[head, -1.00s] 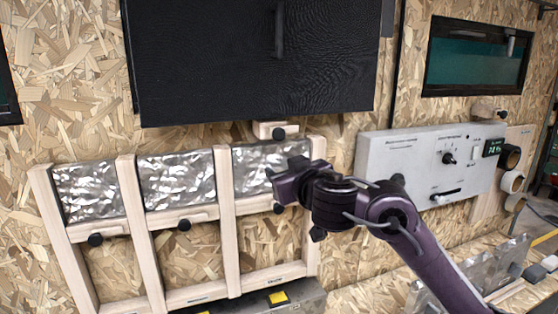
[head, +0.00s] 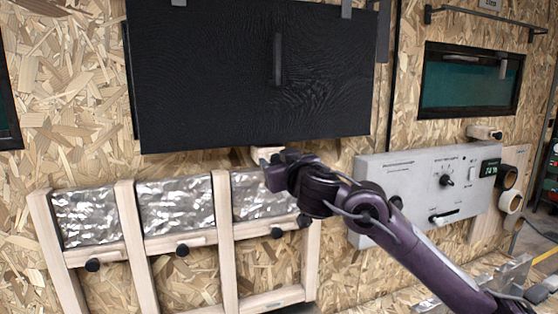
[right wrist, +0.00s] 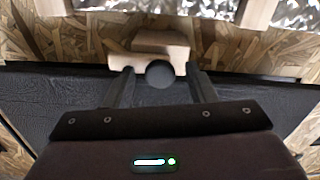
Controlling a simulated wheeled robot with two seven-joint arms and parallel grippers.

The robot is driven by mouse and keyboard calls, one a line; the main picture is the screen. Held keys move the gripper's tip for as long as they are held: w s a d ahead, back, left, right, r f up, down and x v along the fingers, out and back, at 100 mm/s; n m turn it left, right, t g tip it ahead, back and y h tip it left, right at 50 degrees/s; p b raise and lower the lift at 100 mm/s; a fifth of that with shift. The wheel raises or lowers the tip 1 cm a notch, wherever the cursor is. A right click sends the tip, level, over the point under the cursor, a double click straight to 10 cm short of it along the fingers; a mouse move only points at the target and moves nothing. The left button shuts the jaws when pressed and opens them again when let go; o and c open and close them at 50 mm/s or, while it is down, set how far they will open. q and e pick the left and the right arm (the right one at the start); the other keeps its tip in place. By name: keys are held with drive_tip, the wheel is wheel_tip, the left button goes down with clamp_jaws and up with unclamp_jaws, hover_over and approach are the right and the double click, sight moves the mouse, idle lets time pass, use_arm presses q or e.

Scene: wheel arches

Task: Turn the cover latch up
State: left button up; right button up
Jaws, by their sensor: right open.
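The black cover (head: 210,90) hangs shut on the chipboard wall, with a vertical handle (head: 278,60). Its latch, a pale wooden block (head: 262,153), sits at the cover's bottom edge and is partly hidden by my right gripper (head: 268,172). In the right wrist view the wooden latch (right wrist: 125,61) lies crosswise over a wooden base, with a round dark knob (right wrist: 160,75) on it. My right gripper (right wrist: 161,88) is open, with one finger on each side of the knob; whether they touch it I cannot tell. My left gripper is not in view.
Below the cover is a wooden frame (head: 126,240) with foil panels (head: 175,206) and dark-knobbed latches (head: 182,250). A grey control box (head: 430,185) with a dial and slider is at right, behind my right arm. A teal window (head: 470,82) is above it.

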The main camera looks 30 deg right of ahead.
drive_tip(key=c, duration=1)
drive_tip(key=shift+f+n+b, duration=0.1)
drive_tip(key=shift+n+b, duration=1.75)
drive_tip(key=shift+n, duration=7.05)
drive_tip(key=shift+a, duration=0.1)
